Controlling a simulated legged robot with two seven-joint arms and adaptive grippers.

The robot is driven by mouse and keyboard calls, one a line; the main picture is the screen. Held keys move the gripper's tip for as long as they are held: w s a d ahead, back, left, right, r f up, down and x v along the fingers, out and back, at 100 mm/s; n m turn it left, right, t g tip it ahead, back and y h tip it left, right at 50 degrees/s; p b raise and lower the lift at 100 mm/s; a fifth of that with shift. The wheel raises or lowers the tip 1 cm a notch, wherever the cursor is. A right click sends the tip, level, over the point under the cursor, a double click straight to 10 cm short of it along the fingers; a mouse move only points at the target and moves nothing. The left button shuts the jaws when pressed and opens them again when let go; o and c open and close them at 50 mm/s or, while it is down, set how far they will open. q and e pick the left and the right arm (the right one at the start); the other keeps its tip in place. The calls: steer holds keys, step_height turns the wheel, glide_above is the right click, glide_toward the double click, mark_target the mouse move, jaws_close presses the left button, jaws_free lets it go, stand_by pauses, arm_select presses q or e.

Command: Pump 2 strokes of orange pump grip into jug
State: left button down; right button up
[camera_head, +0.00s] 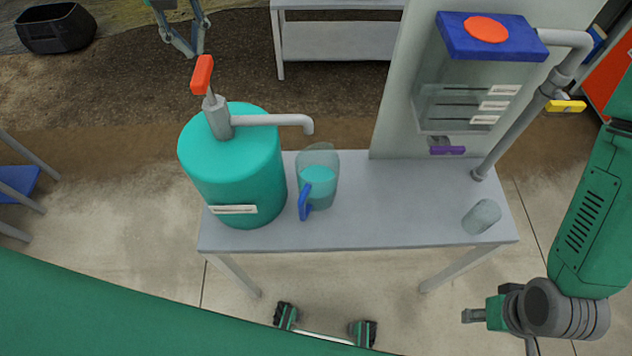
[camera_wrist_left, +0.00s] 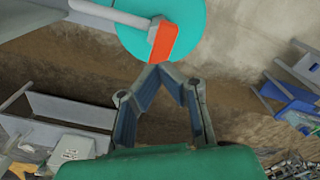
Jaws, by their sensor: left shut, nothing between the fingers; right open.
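The orange pump grip (camera_head: 202,75) stands raised on a thin rod above the grey pump body on a teal drum (camera_head: 235,175). The pump's grey spout (camera_head: 270,120) reaches right and bends down above the clear jug (camera_head: 317,160). The jug has a blue handle (camera_head: 305,203) and holds teal liquid. My left gripper (camera_head: 195,50) is shut and empty beside the grip's far end. In the left wrist view its fingertips (camera_wrist_left: 160,69) meet close to the orange grip (camera_wrist_left: 163,40); I cannot tell whether they touch it. My right gripper (camera_head: 484,315) is partly visible at lower right, away from the table.
Drum and jug stand on a grey table (camera_head: 390,205). A clear tank with a blue lid (camera_head: 490,38) is on the back panel, beside a pipe with a yellow valve handle (camera_head: 565,106). The table's middle is clear.

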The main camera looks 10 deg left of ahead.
mark_target(200, 69)
arm_select(q)
steer(key=shift+f, duration=0.1)
steer(key=shift+f, duration=3.2)
steer(key=shift+s+f, duration=0.1)
steer(key=shift+f, duration=0.1)
steer(key=shift+r, duration=3.45)
steer(key=shift+r, duration=0.1)
step_height(200, 69, up, 6)
steer(key=shift+f, duration=0.1)
